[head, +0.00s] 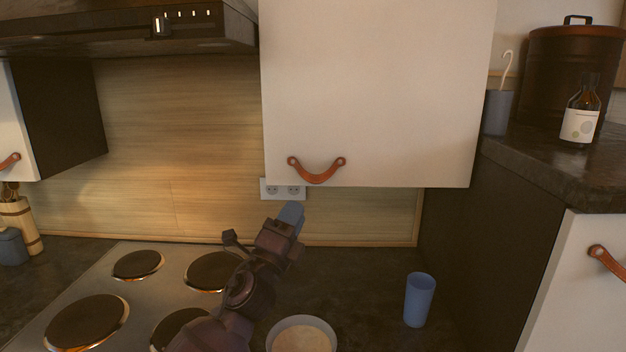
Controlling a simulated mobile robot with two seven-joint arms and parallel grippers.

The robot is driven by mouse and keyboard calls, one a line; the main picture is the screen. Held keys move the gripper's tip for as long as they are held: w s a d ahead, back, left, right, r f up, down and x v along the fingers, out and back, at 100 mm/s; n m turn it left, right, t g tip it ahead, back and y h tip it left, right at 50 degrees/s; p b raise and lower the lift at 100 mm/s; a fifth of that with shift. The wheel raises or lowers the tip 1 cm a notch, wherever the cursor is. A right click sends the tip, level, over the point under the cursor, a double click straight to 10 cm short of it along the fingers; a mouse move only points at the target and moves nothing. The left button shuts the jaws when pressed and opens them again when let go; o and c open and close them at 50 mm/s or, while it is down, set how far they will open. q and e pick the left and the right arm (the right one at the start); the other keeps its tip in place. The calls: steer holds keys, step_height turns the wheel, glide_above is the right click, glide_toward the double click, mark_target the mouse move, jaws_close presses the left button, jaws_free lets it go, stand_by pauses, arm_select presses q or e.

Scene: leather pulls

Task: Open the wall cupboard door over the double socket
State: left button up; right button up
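The white wall cupboard door (375,85) hangs in the upper middle of the head view and looks shut. A curved brown leather pull (316,176) is fixed near its lower left corner. The double socket (290,191) is on the backsplash just below that corner, partly covered by the door's lower edge. My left gripper (291,213) points up, just below the socket in the picture and apart from the pull. Its blue-grey tip shows no clear gap between fingers, so its opening cannot be told. My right gripper is out of view.
A hob (120,297) with several plates lies lower left. A bowl (302,320) and a blue cup (419,299) stand on the dark counter. An extractor hood (130,35) is upper left. A tall cabinet (495,225) at right bears a bottle (579,125) and a bin (562,75).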

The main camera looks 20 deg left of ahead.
mark_target(313, 180)
arm_select(q)
steer(key=p+x, duration=0.1)
steer(key=x, duration=0.7)
steer(key=shift+r, duration=0.1)
steer(key=shift+w+r, duration=0.25)
steer(key=shift+w, duration=0.4)
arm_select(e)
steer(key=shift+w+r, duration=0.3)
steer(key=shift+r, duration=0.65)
